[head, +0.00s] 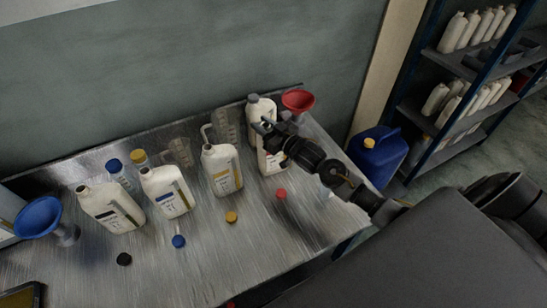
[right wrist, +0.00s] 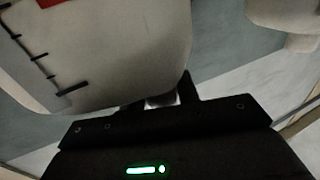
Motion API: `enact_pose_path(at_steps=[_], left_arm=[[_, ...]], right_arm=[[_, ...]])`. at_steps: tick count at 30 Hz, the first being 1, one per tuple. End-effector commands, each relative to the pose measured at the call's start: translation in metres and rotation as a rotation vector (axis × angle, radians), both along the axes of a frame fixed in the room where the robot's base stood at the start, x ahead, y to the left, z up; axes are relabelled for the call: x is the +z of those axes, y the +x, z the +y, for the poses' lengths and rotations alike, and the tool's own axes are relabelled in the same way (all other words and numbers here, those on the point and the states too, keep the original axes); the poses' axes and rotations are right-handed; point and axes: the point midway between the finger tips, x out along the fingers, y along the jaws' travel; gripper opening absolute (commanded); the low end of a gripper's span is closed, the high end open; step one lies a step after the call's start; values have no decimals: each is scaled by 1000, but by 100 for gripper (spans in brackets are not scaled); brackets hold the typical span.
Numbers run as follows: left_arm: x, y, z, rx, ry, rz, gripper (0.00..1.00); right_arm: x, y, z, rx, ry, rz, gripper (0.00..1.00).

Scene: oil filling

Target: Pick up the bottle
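A white bottle (head: 268,162) stands upright toward the right end of the metal table, partly hidden by my right arm. My right gripper (head: 265,126) is at its upper part. In the right wrist view a large pale bottle (right wrist: 125,45) with a red label patch and dark scale marks fills the upper left, very close to the gripper (right wrist: 160,98). A pale part shows between the dark fingers; I cannot tell whether they grip it. Three more white bottles stand to the left: one with a yellow label (head: 222,170), one blue (head: 166,192), one dark (head: 110,207). My left gripper is not in view.
A red funnel (head: 298,99) stands at the table's back right and a blue funnel (head: 39,217) at the left. Loose red (head: 281,194), yellow (head: 231,217), blue (head: 178,241) and black (head: 124,259) caps lie in front. A blue jug (head: 376,157) is beyond the right edge.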

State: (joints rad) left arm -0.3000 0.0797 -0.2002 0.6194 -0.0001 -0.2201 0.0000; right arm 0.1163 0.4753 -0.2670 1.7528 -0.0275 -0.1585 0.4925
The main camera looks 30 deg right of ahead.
Motion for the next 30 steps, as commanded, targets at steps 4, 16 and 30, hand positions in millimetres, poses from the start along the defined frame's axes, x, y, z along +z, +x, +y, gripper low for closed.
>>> enact_pose_path(at_steps=[4, 16, 30], left_arm=[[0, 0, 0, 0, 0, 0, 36], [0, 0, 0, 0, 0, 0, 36], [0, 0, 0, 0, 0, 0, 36]], right_arm=[[0, 0, 0, 0, 0, 0, 11], [0, 0, 0, 0, 0, 0, 0], [0, 0, 0, 0, 0, 0, 0]])
